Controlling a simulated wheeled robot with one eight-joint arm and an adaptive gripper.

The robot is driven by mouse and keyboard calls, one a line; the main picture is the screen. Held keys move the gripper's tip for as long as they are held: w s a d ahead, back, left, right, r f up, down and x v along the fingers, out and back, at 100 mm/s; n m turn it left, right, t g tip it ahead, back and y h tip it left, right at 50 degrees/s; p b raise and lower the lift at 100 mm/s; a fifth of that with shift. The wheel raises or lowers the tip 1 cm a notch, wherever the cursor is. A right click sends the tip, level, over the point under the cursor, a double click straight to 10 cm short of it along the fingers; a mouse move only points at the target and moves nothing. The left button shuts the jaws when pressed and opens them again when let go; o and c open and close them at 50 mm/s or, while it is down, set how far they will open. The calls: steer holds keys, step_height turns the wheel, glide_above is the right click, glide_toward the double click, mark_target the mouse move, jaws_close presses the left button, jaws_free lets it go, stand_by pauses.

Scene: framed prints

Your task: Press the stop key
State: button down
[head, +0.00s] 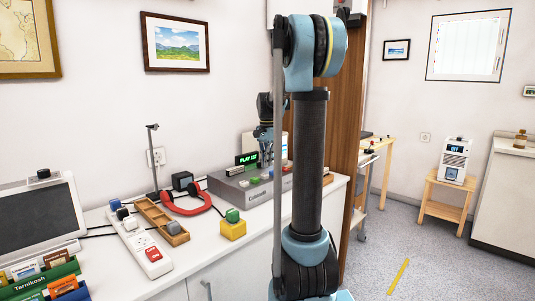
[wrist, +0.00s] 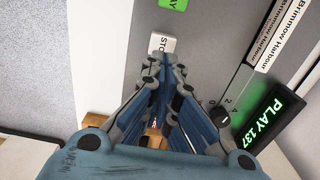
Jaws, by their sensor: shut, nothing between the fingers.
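The stop key (wrist: 162,43) is a white square key with "STO" readable on it, on the grey face of a player (wrist: 215,35). My gripper (wrist: 165,60) is shut and empty, its fingertips at the key's near edge in the wrist view, covering part of its lettering. I cannot tell whether they touch the key. A green key (wrist: 173,4) lies beyond it. The player's display (wrist: 275,118) is lit green and reads "PLAY 137". In the head view my gripper (head: 266,163) points down over the player (head: 228,194) on the counter.
A yellow box with a green button (head: 232,228), red headphones (head: 186,205), a wooden tray (head: 160,222) and a white power strip (head: 140,245) sit on the counter left of or in front of the player. A wooden panel (head: 352,100) stands behind my arm.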

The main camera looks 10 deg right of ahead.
steer(key=shift+f, duration=1.45)
steer(key=shift+f, duration=0.1)
steer(key=shift+f, duration=0.85)
steer(key=shift+r, duration=0.1)
step_height(320, 180, up, 14)
